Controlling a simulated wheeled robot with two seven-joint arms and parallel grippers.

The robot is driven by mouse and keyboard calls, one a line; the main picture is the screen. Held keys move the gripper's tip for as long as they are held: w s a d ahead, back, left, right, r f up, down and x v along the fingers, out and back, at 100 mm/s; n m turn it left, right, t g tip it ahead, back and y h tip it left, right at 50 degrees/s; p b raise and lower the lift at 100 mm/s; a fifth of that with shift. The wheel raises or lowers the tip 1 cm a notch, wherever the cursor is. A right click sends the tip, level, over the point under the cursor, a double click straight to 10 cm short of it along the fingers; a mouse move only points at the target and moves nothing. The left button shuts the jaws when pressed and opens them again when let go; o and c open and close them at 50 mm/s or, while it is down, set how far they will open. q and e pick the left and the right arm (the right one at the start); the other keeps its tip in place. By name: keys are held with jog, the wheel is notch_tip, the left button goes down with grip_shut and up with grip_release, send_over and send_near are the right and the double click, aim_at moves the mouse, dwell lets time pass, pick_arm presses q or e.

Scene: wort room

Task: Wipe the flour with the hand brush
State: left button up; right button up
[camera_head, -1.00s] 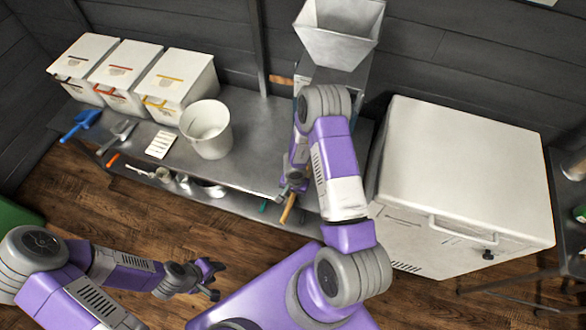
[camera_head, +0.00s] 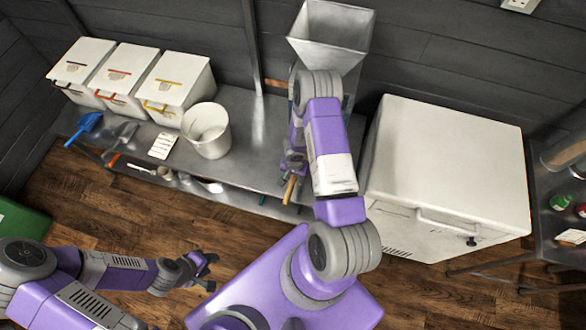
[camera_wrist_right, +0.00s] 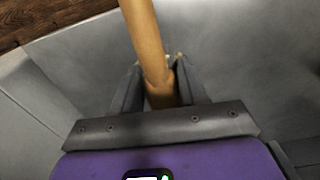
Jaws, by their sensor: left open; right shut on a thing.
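My right gripper (camera_head: 292,168) is shut on the hand brush's wooden handle (camera_head: 289,190) at the right part of the steel table (camera_head: 255,155), by its front edge. In the right wrist view the handle (camera_wrist_right: 146,40) passes between the two dark fingers (camera_wrist_right: 158,82) above a grey metal surface. The brush's bristles are not visible, and I cannot tell whether they touch the table. My left gripper (camera_head: 208,271) is open and empty over the wooden floor, in front of the table. I cannot make out any flour clearly; my right arm hides part of the tabletop.
A white bucket (camera_head: 206,130) stands mid-table, with a white card (camera_head: 163,146), a blue scoop (camera_head: 85,127) and a grey scoop (camera_head: 121,134) to its left. White bins (camera_head: 176,82) line the back. A metal hopper (camera_head: 329,38) is behind my right arm; a white cabinet (camera_head: 450,160) stands right.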

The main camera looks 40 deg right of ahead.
jog(key=shift+r+p, duration=1.1)
jog(key=shift+r, duration=0.3)
